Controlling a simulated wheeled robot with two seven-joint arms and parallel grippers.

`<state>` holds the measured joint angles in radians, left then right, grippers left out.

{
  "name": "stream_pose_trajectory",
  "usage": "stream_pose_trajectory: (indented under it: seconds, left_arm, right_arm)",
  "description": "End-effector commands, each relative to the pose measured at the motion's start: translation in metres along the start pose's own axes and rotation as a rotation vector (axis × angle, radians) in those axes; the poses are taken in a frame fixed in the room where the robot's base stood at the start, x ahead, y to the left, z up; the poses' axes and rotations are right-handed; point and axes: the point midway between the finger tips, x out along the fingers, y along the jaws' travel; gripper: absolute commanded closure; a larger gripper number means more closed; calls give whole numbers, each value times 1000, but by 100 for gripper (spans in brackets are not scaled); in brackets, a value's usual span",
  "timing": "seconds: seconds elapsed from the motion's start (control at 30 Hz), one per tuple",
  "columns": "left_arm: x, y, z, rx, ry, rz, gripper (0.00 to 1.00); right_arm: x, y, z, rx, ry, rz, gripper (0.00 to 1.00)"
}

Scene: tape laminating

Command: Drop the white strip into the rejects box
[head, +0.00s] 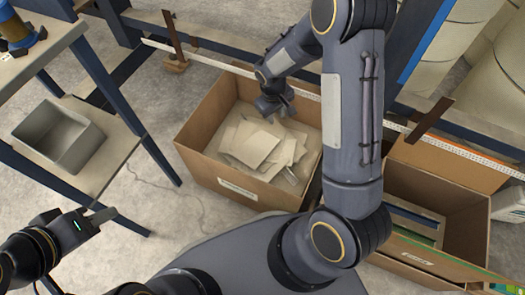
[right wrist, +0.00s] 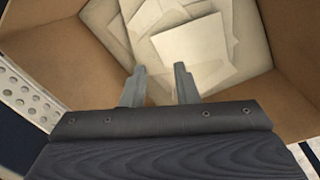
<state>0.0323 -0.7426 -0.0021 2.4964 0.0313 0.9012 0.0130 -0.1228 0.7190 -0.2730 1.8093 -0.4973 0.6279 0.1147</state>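An open cardboard box (head: 215,105) stands on the floor in the middle of the head view, with a front label too small to read. Several pale flat pieces (head: 250,143) lie loosely in it; they also show in the right wrist view (right wrist: 190,48). I cannot tell whether one of them is the white strip. My right gripper (head: 277,110) is over this box, pointing down. In the right wrist view its two fingers (right wrist: 160,85) are apart with nothing between them. My left gripper (head: 103,217) is at the lower left, away from the box; its finger gap is unclear.
A second cardboard box (head: 440,190) stands at the right with flat panels inside. A long perforated white rail (head: 215,63) runs behind and above the boxes. A table with a grey bin (head: 60,140) on its lower shelf is at the left. Bare floor lies between.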

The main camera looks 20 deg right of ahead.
Motion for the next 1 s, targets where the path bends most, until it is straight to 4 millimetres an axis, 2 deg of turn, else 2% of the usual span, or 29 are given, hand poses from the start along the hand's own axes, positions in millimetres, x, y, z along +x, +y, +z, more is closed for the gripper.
stream_pose_trajectory:
  seconds: [0.03,0.1,0.33,1.0]
  left_arm:
    - [-7,3,-4,0,0,0,64]
    - [-12,6,-6,0,0,0,64]
    - [-22,10,-11,0,0,0,64]
    - [-23,10,-11,0,0,0,64]
  right_arm:
    - [-15,0,-1,0,3,0,73]
    - [-28,0,-1,-1,4,0,73]
    - [-58,0,0,-1,1,0,73]
    - [-68,1,2,10,8,-8,73]
